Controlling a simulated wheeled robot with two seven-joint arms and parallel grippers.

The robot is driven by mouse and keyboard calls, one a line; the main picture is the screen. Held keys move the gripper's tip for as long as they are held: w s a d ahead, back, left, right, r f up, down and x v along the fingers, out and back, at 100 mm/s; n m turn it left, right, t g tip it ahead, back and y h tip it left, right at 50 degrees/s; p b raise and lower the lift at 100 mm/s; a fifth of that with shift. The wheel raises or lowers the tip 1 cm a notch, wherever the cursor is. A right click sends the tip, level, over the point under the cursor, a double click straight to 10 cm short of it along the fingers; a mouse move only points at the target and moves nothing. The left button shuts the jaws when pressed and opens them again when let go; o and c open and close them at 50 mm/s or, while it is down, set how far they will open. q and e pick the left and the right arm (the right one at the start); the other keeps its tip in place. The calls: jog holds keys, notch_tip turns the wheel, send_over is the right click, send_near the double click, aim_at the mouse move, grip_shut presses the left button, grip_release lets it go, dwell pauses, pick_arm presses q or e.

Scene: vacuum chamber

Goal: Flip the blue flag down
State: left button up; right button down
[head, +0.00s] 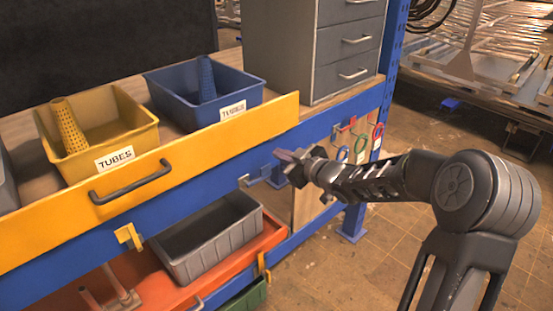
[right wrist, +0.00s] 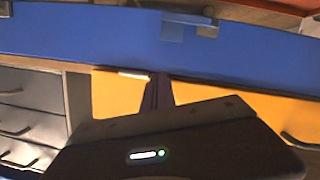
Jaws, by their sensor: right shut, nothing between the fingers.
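The blue flag (head: 262,178) is a small bracket on the blue beam (head: 205,180), below the yellow drawer front. In the right wrist view the blue flag (right wrist: 188,24) shows at the beam's edge, near the top. My right gripper (head: 283,156) is shut and empty. It is in front of the beam, close to the flag and slightly above it in the head view. In the right wrist view its closed fingers (right wrist: 156,92) appear before the yellow panel, apart from the flag. Part of the flag is hidden behind the gripper in the head view. My left gripper is not in view.
A yellow drawer front (head: 150,168) with a dark handle juts out above the beam. A yellow flag (head: 128,237) hangs farther left. A grey bin (head: 208,243) stands on the red shelf below. Coloured rings (head: 377,131) hang at right. The floor at right is open.

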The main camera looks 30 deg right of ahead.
jog(key=v, duration=0.6)
jog(key=shift+r, duration=0.15)
jog(key=s+a+f+m+g+h, duration=0.1)
jog(key=s+a+f+m+g, duration=0.15)
jog(key=f, duration=0.55)
jog(key=s+a+f+m+g, duration=0.1)
jog(key=a+f+m, duration=0.15)
jog(key=f, duration=0.55)
jog(key=s+a+f+m+g+h, duration=0.1)
jog(key=s+a+f+m+g, duration=0.15)
jog(key=f, duration=0.55)
jog(key=s+a+f+g+y, duration=0.1)
jog(key=s+a+f+g, duration=0.3)
jog(key=s+a+f, duration=0.5)
jog(key=s+a+f+g+y, duration=0.2)
jog(key=s+a+f+g, duration=0.2)
jog(key=s+a+f, duration=0.5)
jog(key=s+a+m, duration=0.1)
jog(key=s+a, duration=0.2)
jog(key=s, duration=0.4)
jog(key=shift+s+a, duration=0.25)
